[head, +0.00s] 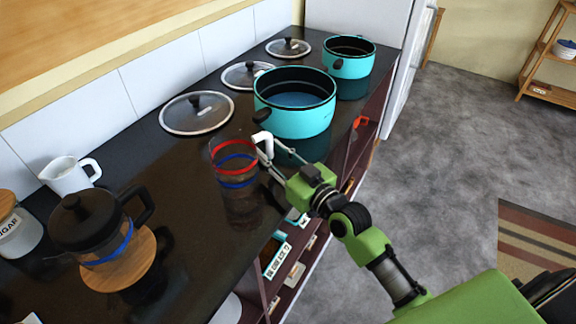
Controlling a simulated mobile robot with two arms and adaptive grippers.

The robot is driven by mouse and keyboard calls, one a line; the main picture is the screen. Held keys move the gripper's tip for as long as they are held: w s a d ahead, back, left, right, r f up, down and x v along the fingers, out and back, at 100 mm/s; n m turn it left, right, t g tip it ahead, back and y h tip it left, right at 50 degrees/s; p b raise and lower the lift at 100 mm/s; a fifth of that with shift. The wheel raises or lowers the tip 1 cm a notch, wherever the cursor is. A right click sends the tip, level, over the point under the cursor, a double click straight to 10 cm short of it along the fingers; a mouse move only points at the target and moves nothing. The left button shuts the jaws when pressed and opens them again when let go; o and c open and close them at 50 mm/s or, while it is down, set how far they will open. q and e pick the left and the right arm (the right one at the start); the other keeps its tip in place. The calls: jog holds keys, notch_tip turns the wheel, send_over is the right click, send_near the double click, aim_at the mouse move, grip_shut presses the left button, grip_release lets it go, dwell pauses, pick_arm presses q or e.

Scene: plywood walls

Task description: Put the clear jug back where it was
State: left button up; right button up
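The clear jug (234,169) is see-through, with a red band near the top, a blue band lower down and a white handle (263,139) on its right side. It is upright at the right part of the dark counter (190,240), left of the large turquoise pot's front. Whether its base touches the counter is hard to tell. My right gripper (266,153) comes in from the lower right, with its fingers closed around the handle. The handle partly hides the fingertips. My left gripper is not in view.
A large turquoise pot (308,119) and a smaller one (350,68) stand behind the jug. Glass lids (180,120) lie along the wall. A French press (82,230) on a wooden coaster (115,270), a white pitcher (66,179) and a sugar jar (18,235) stand left.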

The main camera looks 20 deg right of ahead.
jog(key=b+v, duration=0.1)
jog(key=v, duration=1)
jog(key=shift+s, duration=0.1)
